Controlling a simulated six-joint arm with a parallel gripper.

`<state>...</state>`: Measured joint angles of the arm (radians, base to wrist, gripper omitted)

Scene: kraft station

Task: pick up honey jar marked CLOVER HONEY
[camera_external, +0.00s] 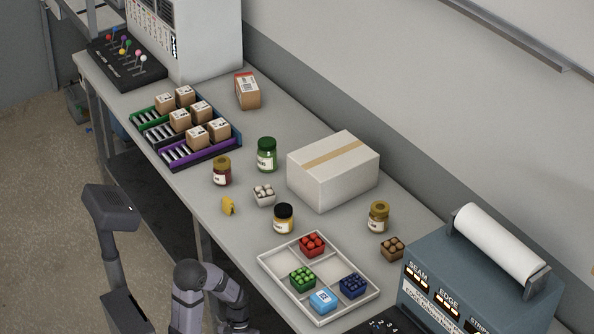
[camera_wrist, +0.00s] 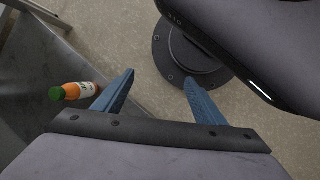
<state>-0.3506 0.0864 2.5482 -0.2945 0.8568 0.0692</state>
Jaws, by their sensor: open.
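Several jars stand upright on the bench in the external view. One jar with amber contents has a black lid (camera_external: 283,219); another amber jar has a gold lid (camera_external: 378,217). A dark red jar with a gold lid (camera_external: 222,172) and a green jar (camera_external: 266,155) stand farther back. Their labels are too small to read, so I cannot tell which says CLOVER HONEY. My gripper (camera_wrist: 159,78) shows in the wrist view with its two blue fingers apart and nothing between them. The fingers point over the floor, and no honey jar is in that view.
A white carton (camera_external: 333,172) stands between the jars and the wall. A divided tray (camera_external: 271,263) with small coloured containers lies in front. A yellow object (camera_external: 228,206) and a white container (camera_external: 264,195) are near the jars. An orange bottle (camera_wrist: 72,92) shows in the wrist view.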

